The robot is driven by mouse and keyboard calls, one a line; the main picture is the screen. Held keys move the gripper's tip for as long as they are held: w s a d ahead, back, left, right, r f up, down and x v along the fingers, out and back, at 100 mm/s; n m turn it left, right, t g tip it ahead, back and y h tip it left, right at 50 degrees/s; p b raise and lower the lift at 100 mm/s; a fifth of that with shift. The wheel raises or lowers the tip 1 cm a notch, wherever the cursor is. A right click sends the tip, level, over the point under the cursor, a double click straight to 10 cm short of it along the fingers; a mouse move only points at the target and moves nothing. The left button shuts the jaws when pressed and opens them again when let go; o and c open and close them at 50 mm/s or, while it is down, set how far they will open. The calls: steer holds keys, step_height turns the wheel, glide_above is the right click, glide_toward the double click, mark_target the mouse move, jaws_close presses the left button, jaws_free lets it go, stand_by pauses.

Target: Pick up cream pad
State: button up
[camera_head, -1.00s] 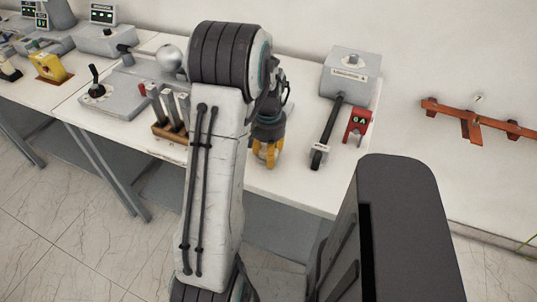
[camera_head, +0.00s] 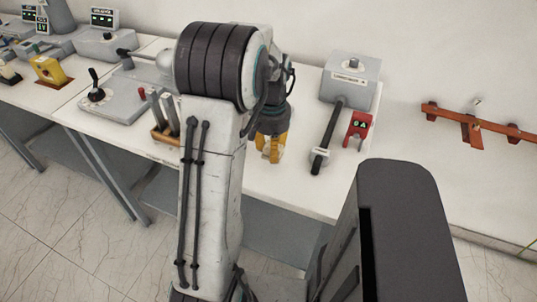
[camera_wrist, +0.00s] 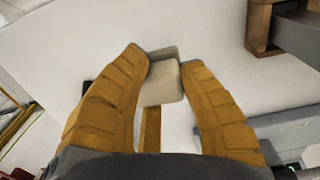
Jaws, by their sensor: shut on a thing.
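The cream pad (camera_wrist: 161,84) is a small, pale, rounded block in the wrist view, between the tips of my two yellow fingers. My gripper (camera_wrist: 167,66) is shut on it, one fingertip at each side. A brownish-grey face shows along the pad's far edge. In the head view my gripper (camera_head: 271,147) points down over the white table, right of my arm. The pad is too small and too covered by the fingers to make out clearly there. I cannot tell whether it touches the table.
The white table (camera_head: 235,175) has free room near its front edge. A wooden holder (camera_head: 165,135) stands to the left, beside a grey lever unit (camera_head: 120,95).

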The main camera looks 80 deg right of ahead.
steer(key=s+a+r, duration=0.6)
steer(key=s+a, duration=0.1)
steer(key=shift+s+a+b, duration=0.2)
steer(key=shift+b, duration=0.2)
steer(key=shift+r, duration=0.1)
steer(key=o, duration=0.6)
steer(key=c, duration=0.6)
steer(key=shift+w, duration=0.1)
